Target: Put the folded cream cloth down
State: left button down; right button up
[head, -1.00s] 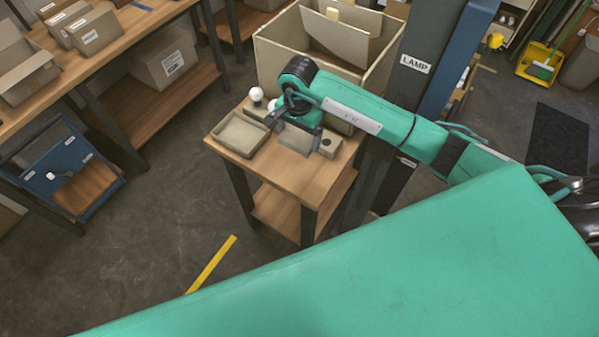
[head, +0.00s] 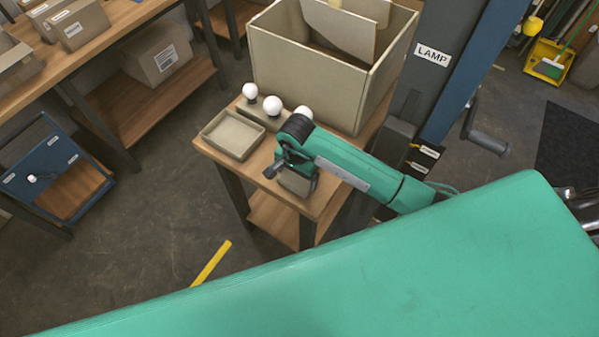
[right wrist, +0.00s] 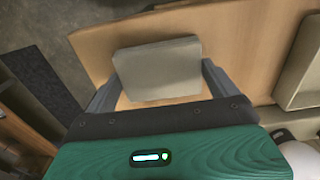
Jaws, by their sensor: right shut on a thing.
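The folded cream cloth (right wrist: 158,70) looks greyish and block-like in the right wrist view, between the two fingers of my right gripper (right wrist: 160,82). In the head view, my right gripper (head: 294,184) points down over the front part of the small wooden table (head: 232,167). It is shut on the cloth (head: 295,182), which is partly covered by the gripper there. I cannot tell whether the cloth touches the tabletop. My left gripper is not in view.
A shallow cream tray (head: 233,135) lies on the table's left side. White bulbs (head: 272,105) stand in a row behind it. A large open box (head: 300,85) fills the back. A dark column labelled LAMP (head: 432,54) stands at the right. Bare tabletop shows around the gripper.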

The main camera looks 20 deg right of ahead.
aim_at(297, 176)
jog(key=shift+w+d+f, duration=0.2)
jog(key=shift+w+f, duration=0.1)
jog(key=shift+f, duration=0.1)
jog(key=shift+c, duration=0.4)
jog(key=o, duration=0.7)
jog(key=shift+s, duration=0.15)
jog(key=shift+o, duration=0.3)
jog(key=shift+a+r, duration=0.1)
jog(key=shift+a, duration=0.05)
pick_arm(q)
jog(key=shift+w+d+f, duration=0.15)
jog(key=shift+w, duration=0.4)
pick_arm(e)
jog(key=shift+f, duration=0.2)
notch_tip(297, 176, up, 5)
jog(key=b, duration=0.3)
pick_arm(q)
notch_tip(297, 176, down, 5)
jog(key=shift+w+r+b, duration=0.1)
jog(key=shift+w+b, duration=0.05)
jog(key=shift+b, duration=0.75)
pick_arm(e)
notch_tip(297, 176, up, 9)
jog(key=shift+f, duration=0.1)
